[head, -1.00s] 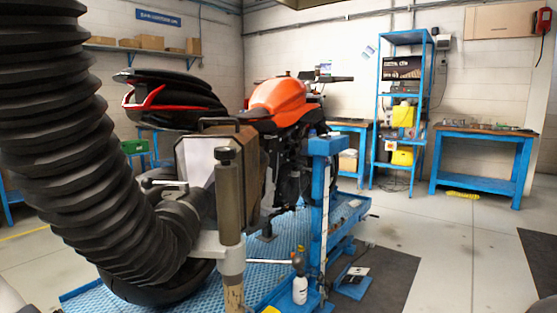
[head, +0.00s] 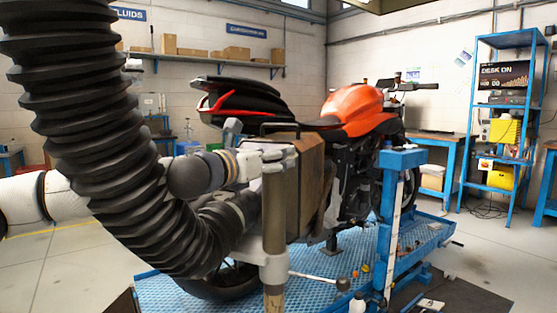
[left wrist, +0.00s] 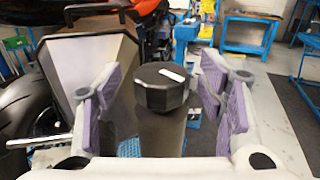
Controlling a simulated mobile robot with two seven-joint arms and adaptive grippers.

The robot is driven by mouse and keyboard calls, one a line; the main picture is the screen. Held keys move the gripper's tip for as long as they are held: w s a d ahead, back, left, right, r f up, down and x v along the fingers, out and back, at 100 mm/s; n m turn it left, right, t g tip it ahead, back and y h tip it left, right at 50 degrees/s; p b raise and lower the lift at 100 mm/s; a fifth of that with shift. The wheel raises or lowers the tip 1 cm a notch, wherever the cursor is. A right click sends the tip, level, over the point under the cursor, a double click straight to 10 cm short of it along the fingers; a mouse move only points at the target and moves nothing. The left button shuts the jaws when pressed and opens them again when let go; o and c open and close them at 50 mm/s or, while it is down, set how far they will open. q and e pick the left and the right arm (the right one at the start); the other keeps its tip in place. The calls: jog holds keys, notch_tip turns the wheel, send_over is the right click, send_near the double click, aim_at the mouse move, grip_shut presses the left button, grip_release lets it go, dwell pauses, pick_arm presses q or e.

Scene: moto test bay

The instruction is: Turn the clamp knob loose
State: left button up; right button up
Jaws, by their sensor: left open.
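The clamp knob (left wrist: 160,88) is black and many-sided, with a white mark on top. It caps the upright post (head: 274,205), which also shows below the knob in the left wrist view. My left gripper (left wrist: 165,92) is open, with its purple-padded fingers on either side of the knob and visible gaps between. In the head view my left gripper (head: 268,157) is at the top of the post and hides the knob. My right gripper is in neither view.
A thick black ribbed hose (head: 105,140) crosses in front of my left arm. The orange motorcycle (head: 352,105) stands behind the post on a blue lift platform (head: 420,237). A blue stand (head: 400,160) is to the right of the post. A bottle (head: 357,303) stands low beside it.

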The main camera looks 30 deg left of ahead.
pick_arm(q)
jog(key=shift+w+r, duration=0.15)
jog(key=shift+w, duration=0.45)
jog(key=c, duration=1.2)
